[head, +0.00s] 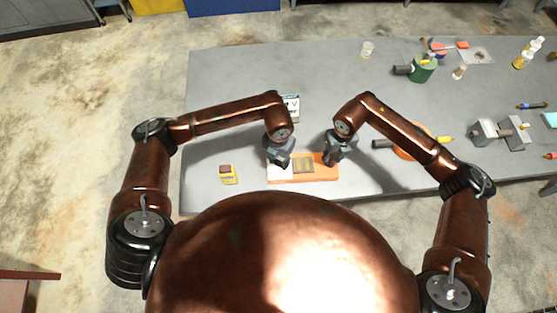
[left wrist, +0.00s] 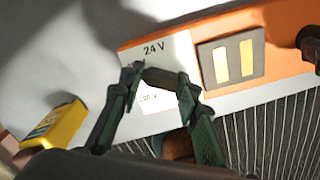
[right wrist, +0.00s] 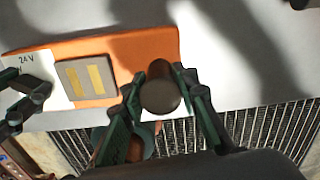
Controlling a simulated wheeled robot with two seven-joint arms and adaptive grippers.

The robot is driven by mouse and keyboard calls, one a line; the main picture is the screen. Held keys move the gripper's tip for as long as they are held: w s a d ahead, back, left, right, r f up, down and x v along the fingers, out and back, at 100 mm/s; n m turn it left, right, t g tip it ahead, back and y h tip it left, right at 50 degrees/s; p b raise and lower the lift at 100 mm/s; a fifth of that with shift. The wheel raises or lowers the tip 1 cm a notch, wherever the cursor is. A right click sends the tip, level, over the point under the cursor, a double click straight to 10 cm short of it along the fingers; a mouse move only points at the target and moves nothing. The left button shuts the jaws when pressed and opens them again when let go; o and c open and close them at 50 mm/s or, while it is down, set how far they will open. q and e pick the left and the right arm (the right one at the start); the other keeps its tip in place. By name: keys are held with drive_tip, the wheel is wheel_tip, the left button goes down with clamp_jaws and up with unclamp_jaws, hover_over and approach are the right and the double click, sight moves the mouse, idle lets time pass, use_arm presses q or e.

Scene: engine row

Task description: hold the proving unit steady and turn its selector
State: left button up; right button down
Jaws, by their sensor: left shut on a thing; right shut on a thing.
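The proving unit is an orange block (head: 318,174) lying flat near the table's front edge. Its left end is white, marked 24 V and 230 V (left wrist: 165,55); a grey panel with two yellow bars (right wrist: 84,78) sits beside it. My left gripper (head: 279,163) is over the white end, its fingers (left wrist: 165,85) shut on a dark selector (left wrist: 166,77) between the two marks, largely hidden by the fingertips. My right gripper (head: 334,158) is shut on a dark brown round post (right wrist: 160,93) at the orange end; its fingers (right wrist: 160,80) lie either side of it.
A small yellow block with a dark top (head: 228,175) lies left of the unit. A white card or meter marked V (head: 291,107) is behind my left gripper. A green canister (head: 423,69), clamp-like grey blocks (head: 498,134) and bottles (head: 528,52) stand to the right. The table's left rear is clear.

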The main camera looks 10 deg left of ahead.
sight(279, 161)
use_arm(q)
drive_tip(key=m, duration=0.3)
drive_tip(key=shift+w, duration=0.1)
drive_tip(key=shift+m, duration=2.1)
drive_tip(key=o, duration=1.2)
drive_tip(key=shift+c, duration=0.2)
wheel_tip(279, 161, up, 12)
